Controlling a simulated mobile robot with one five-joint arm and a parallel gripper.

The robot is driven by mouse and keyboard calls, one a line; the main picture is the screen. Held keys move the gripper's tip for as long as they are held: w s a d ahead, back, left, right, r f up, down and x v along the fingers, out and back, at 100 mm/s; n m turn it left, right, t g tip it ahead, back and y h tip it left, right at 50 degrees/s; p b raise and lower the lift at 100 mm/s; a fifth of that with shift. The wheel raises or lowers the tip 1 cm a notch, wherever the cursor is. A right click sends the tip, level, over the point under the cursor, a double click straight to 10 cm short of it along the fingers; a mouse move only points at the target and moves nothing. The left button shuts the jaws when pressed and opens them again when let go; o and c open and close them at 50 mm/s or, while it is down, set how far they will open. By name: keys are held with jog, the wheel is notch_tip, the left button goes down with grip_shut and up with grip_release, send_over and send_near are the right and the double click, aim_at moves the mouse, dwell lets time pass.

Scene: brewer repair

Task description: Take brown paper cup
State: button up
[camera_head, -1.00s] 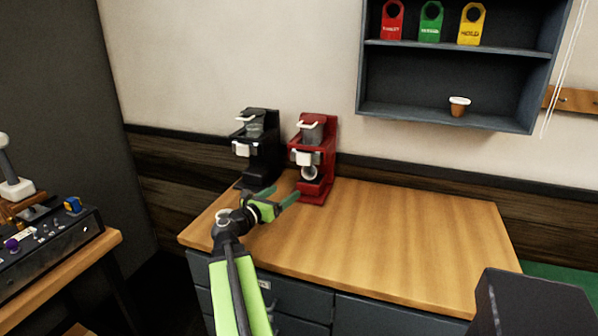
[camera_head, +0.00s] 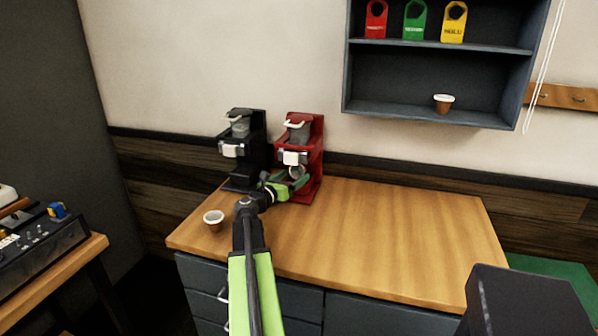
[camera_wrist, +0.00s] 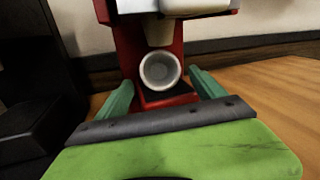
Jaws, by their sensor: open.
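A cup (camera_head: 297,171) is in the red brewer (camera_head: 316,160), under its spout. In the wrist view this cup (camera_wrist: 160,70) turns its pale grey opening towards me, and its outer colour is hard to see. My gripper (camera_head: 288,181) is open in front of the red brewer. In the wrist view the green fingers (camera_wrist: 162,92) stand left and right of the cup, apart from it. Another brown cup (camera_head: 443,104) stands on the wall shelf.
A black brewer (camera_head: 244,150) stands close left of the red one. The right part of the wooden counter (camera_head: 400,230) is clear. Red, green and yellow tags (camera_head: 414,20) are on the upper shelf. A side table with a dark panel (camera_head: 40,245) stands at the left.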

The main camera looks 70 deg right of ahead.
aim_at(300, 172)
jog(key=x, duration=0.4)
jog(key=shift+s+d+r, duration=0.1)
jog(key=c, duration=1.4)
